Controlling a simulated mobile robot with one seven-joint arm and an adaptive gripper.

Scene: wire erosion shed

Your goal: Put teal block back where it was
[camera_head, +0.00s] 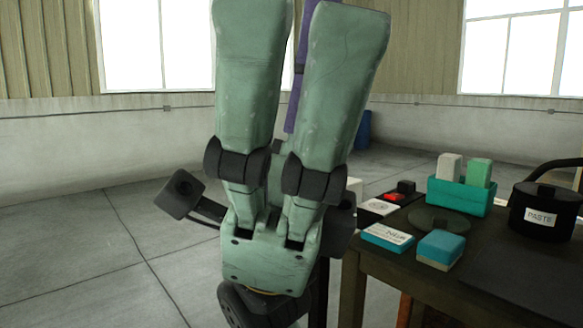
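A teal block (441,247) with a pale beige lower part sits on the dark table (398,270), near its front left edge. It stands just in front of a round dark disc (443,220) and right of a flat teal-and-white box (388,238) with printing. A teal holder (461,197) behind them carries a whitish block (449,167) and a green block (479,172). My arm hangs in the middle of the view, left of the table. My gripper's fingers do not show, so what they hold is hidden.
A black pot (545,212) labelled PASTE stands at the right of the table. A red-and-black item (396,196) and a white-labelled box (378,208) lie at the back left. Open floor (75,270) lies to the left.

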